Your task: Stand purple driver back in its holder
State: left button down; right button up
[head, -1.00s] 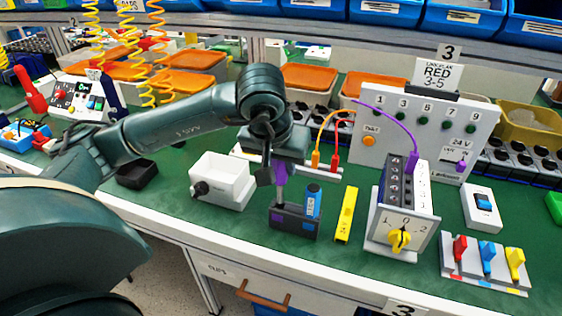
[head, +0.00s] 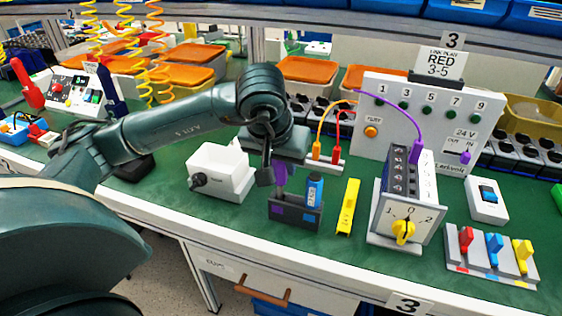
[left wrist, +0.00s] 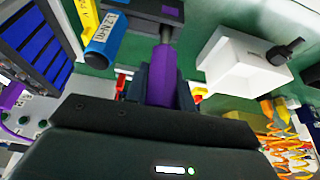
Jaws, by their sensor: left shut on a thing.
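My left gripper (head: 273,175) is shut on the purple driver (head: 280,180) by its handle. In the left wrist view, the purple handle (left wrist: 162,78) sits between the fingers, with its thin shaft pointing away from me toward the dark holder (left wrist: 150,9). In the head view the holder (head: 296,214) stands on the green bench with purple and blue marks on its front. The purple driver is upright over its left, purple-marked side; whether the tip is inside the hole is hidden. A blue driver (head: 314,192) stands in the right side. My right gripper is out of view.
A white box (head: 222,172) with a black knob is left of the holder. A yellow tool (head: 348,206) lies to its right, then the rotary switch box (head: 405,215) with a yellow knob. The bench's front edge is close in front of the holder.

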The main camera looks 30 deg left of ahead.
aim_at(281, 180)
pick_arm(q)
jog(key=shift+f+b, duration=0.35)
jog(key=shift+f, duration=0.1)
jog(key=shift+f+b, duration=0.4)
jog(key=shift+f, duration=0.2)
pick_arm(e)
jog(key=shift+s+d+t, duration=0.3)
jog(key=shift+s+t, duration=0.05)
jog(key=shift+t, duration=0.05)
pick_arm(q)
jog(key=shift+f+b, duration=0.25)
jog(key=shift+b, duration=0.2)
jog(key=shift+f+b, duration=0.85)
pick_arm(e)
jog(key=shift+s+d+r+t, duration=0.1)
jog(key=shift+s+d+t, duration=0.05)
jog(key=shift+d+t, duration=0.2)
pick_arm(q)
jog(key=c, duration=1.1)
grip_release()
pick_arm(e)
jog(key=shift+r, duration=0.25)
